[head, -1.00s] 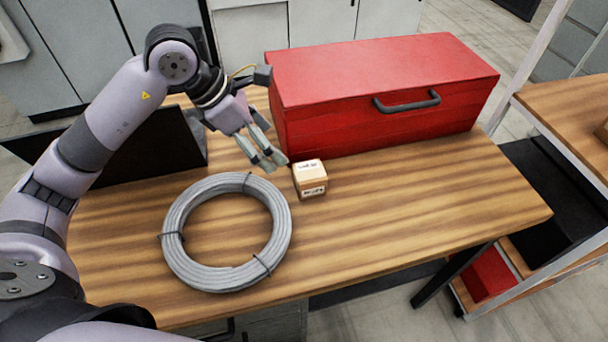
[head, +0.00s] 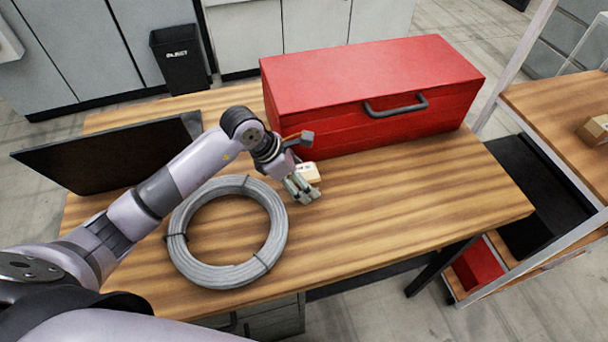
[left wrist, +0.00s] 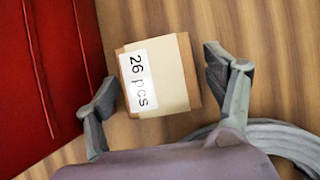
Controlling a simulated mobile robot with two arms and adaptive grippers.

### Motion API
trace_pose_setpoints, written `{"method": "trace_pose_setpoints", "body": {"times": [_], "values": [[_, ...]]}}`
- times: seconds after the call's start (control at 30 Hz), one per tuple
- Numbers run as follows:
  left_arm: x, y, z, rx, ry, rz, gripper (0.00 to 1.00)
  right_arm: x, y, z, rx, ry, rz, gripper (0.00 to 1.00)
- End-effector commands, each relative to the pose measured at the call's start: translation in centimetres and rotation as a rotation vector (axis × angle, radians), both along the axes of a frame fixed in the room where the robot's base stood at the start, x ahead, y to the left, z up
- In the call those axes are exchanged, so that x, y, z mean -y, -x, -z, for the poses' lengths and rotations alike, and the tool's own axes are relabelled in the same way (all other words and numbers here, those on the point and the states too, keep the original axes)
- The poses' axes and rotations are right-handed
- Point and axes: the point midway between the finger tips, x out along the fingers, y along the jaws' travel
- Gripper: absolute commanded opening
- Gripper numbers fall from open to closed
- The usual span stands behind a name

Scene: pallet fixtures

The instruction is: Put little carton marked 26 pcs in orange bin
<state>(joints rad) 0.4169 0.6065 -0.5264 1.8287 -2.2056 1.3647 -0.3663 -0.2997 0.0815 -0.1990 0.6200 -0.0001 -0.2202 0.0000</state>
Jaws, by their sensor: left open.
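The little carton (left wrist: 172,75) has a white label reading "26 pcs" in the left wrist view. In the head view the carton (head: 309,170) sits on the wooden table by the front of the red toolbox, partly hidden by my left gripper. My left gripper (head: 307,197) is open at the carton. In the left wrist view the open left gripper (left wrist: 167,92) has one finger on each side of the carton's near end, with nothing held. My right gripper is not in view. No orange bin shows.
A red toolbox (head: 372,90) stands close behind the carton. A grey cable coil (head: 181,236) lies at its left. A dark laptop-like panel (head: 105,156) stands at the table's left. A shelf unit (head: 560,105) with a brown box (head: 594,130) is at the right. The table's right part is clear.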

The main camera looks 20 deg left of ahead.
Motion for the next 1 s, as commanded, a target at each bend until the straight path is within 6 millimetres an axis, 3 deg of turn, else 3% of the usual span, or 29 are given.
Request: {"method": "trace_pose_setpoints", "body": {"times": [0.37, 1.0], "values": [[0.47, -0.31, 1.12, 0.001, -0.001, 0.0, 0.76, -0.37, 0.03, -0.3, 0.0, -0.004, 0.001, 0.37], [0.45, -0.33, 1.05, 0.001, -0.001, 0.0, 0.33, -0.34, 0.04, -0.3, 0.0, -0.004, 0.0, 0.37]]}}
